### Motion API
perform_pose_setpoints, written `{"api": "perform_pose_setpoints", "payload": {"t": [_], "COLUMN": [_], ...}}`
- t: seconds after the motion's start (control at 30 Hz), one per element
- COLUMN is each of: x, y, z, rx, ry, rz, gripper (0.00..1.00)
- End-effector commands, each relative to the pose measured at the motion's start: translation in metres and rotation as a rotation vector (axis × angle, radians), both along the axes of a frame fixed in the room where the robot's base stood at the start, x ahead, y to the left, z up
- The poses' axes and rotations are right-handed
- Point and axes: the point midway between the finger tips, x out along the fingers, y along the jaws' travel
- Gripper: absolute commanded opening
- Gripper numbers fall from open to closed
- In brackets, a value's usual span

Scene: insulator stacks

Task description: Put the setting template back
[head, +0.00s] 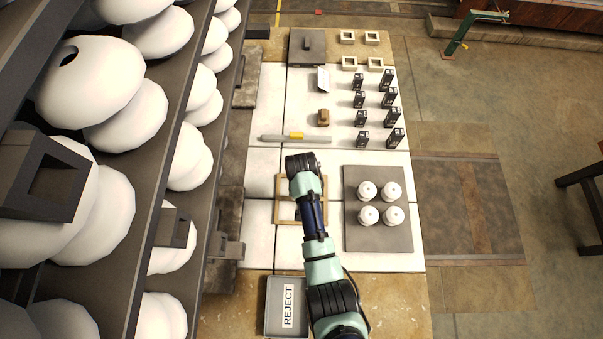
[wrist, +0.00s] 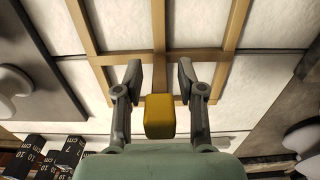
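The setting template looks to be the light wooden lattice frame (head: 278,200) on the white work surface, partly covered by my arm in the head view. In the wrist view its slats (wrist: 158,35) run up from a crossbar. In the head view the gripper is hidden under my arm.
A grey plate (head: 353,238) with several white insulators stands right of the frame. A grey rod with a yellow band (head: 270,138), a brown block (head: 323,117) and several black blocks (head: 362,117) lie beyond. A REJECT tray (head: 272,300) is nearer. Insulator-filled shelving (head: 160,110) is left.

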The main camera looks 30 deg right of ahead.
Motion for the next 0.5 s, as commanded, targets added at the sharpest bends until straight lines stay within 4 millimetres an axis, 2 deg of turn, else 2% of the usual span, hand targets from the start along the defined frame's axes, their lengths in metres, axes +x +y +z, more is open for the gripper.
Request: {"api": "perform_pose_setpoints", "payload": {"t": [0.17, 0.4, 0.5], "x": [0.001, 0.001, 0.001], "y": [0.0, 0.0, 0.0], "z": [0.022, 0.083, 0.104], "rx": [-0.001, -0.001, -0.001], "ry": [-0.003, -0.004, -0.004], "rz": [0.0, 0.0, 0.0], "gripper": [0.39, 0.39, 0.39]}}
